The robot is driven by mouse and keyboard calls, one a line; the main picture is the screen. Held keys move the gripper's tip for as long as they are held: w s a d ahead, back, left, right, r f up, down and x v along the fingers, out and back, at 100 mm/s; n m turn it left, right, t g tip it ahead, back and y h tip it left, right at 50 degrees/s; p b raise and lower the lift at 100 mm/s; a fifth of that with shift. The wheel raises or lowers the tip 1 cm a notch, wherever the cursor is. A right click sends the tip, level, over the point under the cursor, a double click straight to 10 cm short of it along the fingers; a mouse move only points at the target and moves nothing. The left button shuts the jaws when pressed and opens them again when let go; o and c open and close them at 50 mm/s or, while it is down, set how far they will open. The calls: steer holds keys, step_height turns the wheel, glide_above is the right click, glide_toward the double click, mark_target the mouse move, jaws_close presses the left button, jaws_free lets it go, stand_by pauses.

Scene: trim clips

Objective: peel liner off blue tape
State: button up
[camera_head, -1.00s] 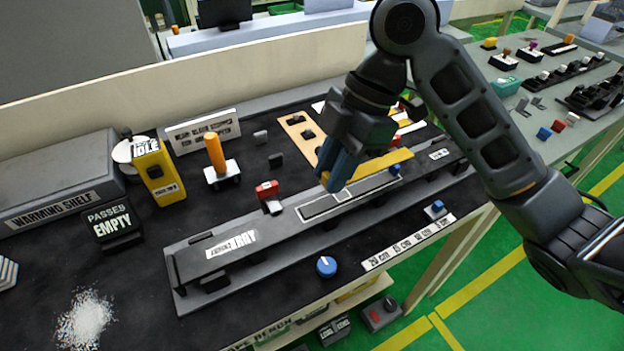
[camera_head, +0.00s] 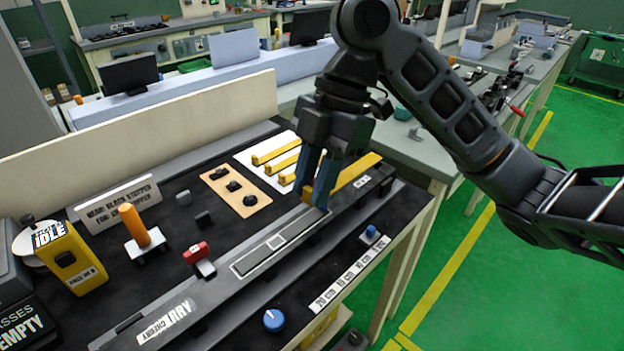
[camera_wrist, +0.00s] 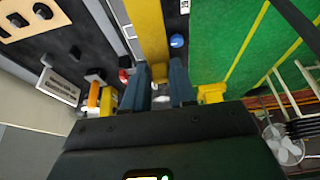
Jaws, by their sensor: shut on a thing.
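My gripper (camera_head: 315,200) is shut on a yellow strip (camera_head: 352,172), with its blue-grey fingers pointing down over the far right end of the long grey fixture (camera_head: 215,295). The strip runs back and to the right from the fingers. In the wrist view the yellow strip (camera_wrist: 150,32) runs away from between the fingers of my gripper (camera_wrist: 160,85).
More yellow strips (camera_head: 276,152) lie on a white sheet behind the fixture. A red clamp (camera_head: 197,252), an orange-handled tool (camera_head: 134,224) and a yellow box (camera_head: 72,258) stand left. A blue knob (camera_head: 273,320) is in front. The bench ends at right, over green floor.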

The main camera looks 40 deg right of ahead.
steer(key=shift+r, duration=0.15)
steer(key=shift+r+p, duration=2.4)
steer(key=shift+r, duration=0.45)
